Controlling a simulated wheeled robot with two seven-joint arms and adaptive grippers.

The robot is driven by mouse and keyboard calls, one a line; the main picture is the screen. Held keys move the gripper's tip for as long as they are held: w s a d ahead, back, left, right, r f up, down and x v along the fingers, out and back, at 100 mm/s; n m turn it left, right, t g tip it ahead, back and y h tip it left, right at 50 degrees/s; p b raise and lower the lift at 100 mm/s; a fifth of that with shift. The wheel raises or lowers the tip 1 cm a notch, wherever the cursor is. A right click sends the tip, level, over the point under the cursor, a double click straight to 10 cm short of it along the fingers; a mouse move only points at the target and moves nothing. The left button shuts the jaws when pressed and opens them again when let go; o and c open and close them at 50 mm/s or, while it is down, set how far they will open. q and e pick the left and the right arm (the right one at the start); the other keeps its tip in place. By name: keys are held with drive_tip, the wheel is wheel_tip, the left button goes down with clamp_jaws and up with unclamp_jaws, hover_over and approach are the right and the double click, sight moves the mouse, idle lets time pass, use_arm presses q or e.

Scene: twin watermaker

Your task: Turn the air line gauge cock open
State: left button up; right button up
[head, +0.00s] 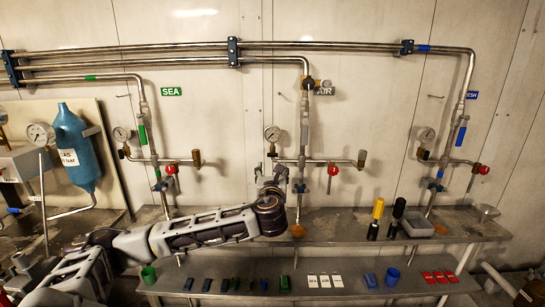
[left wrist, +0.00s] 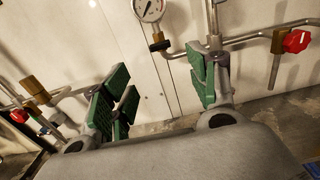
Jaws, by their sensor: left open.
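The air line's round white gauge (head: 272,134) is on the middle pipe, left of the AIR sign (head: 323,91). Just under it is a small brass and dark fitting, the gauge cock (head: 272,151). In the left wrist view the gauge (left wrist: 149,9) is cut by the top edge, with the cock (left wrist: 160,45) below it. My left gripper (head: 272,178) is below the cock and apart from it. In the left wrist view its green-padded fingers (left wrist: 160,85) are open with nothing between them. The right finger covers part of the pipework. My right gripper is not in view.
A red-handled valve (head: 333,170) is on the same line, to the right. The sea line gauge (head: 121,134) and fresh line gauge (head: 427,135) flank it. A metal bench (head: 340,226) below carries a yellow-topped bottle (head: 377,210); small blocks and tags lie on the lower shelf.

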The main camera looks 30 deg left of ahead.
sight(273, 155)
use_arm(q)
drive_tip(key=shift+x, duration=6.9)
drive_tip(key=shift+c, duration=0.4)
drive_tip(key=c, duration=0.9)
